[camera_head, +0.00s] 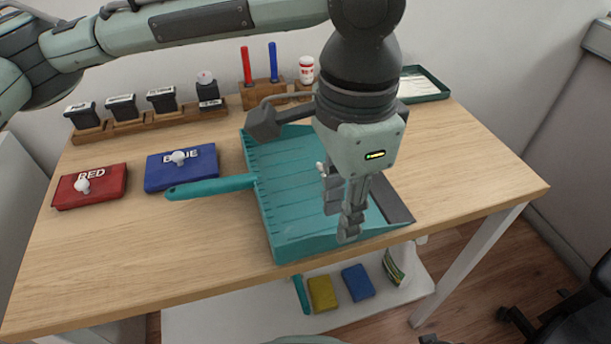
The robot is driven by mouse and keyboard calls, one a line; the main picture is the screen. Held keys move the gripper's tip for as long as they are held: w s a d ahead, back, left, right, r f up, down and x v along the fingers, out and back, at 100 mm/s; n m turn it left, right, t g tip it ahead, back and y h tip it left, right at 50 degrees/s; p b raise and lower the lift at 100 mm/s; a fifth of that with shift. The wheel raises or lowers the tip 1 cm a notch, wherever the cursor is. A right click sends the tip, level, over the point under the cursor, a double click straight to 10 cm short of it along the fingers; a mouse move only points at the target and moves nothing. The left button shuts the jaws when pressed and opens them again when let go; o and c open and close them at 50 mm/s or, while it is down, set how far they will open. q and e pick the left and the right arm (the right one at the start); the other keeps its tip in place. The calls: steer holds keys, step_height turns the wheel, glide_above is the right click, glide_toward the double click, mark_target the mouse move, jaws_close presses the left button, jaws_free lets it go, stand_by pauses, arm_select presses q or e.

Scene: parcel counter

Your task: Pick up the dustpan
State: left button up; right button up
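The teal dustpan (285,205) lies on the wooden table, its ribbed pan near the table's front edge. Its handle (210,187) points left, and a dark grey lip (390,198) runs along its right side. My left gripper (342,215) points down over the right part of the pan, and its wrist and fingers hide some of the pan. The fingers overlap in this view, so I cannot tell their gap or whether they touch the dustpan. My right gripper is out of view.
A red pad (90,188) and a blue pad (181,169) lie left of the dustpan. A wooden stamp rack (147,124), a pen holder (262,94) and a green tray (423,83) stand at the back. A lower shelf (235,312) holds sponges. The table's right side is clear.

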mark_target(335, 233)
arm_select(q)
steer(key=f, duration=0.4)
steer(key=shift+s+a+f, duration=0.2)
steer(key=shift+s+f, duration=0.05)
steer(key=shift+c, duration=0.3)
jaws_close()
